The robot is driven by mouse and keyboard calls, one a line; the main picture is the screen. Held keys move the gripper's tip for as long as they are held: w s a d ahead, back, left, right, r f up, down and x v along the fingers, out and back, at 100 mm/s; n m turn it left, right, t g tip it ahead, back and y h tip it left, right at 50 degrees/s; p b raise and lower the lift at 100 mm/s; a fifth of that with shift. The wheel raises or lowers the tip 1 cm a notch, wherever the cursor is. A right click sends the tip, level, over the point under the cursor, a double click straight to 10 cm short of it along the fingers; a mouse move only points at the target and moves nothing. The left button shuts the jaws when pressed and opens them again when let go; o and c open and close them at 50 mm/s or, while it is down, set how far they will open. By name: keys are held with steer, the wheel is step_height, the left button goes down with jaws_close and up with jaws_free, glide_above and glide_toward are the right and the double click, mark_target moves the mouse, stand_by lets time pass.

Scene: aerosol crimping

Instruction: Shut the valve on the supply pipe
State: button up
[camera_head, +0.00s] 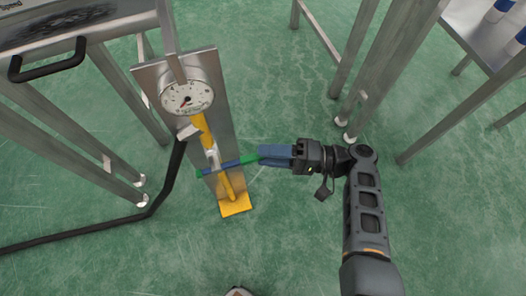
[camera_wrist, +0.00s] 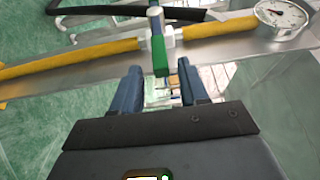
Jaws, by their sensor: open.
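The yellow supply pipe (camera_head: 202,128) runs down a steel panel. It also shows in the wrist view (camera_wrist: 80,53), running sideways. A pale valve body (camera_head: 214,158) sits on it. Its lever (camera_head: 228,164), blue with green ends, lies crosswise to the pipe. In the wrist view, the lever (camera_wrist: 158,48) points toward me. My gripper (camera_head: 262,155) is open, to the right of the valve, its blue fingers facing the lever. In the wrist view, the lever's green end shows at the gap between my fingertips (camera_wrist: 160,72). I cannot tell whether either finger touches it.
A round gauge (camera_head: 188,97) sits above the valve on the steel panel (camera_head: 222,95). A black hose (camera_head: 172,170) runs from the pipe down to the floor at left. Steel table legs (camera_head: 75,150) stand at left. The green floor (camera_head: 265,240) in front is mostly clear.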

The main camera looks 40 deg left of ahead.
steer(key=v, duration=0.6)
stand_by(0.4)
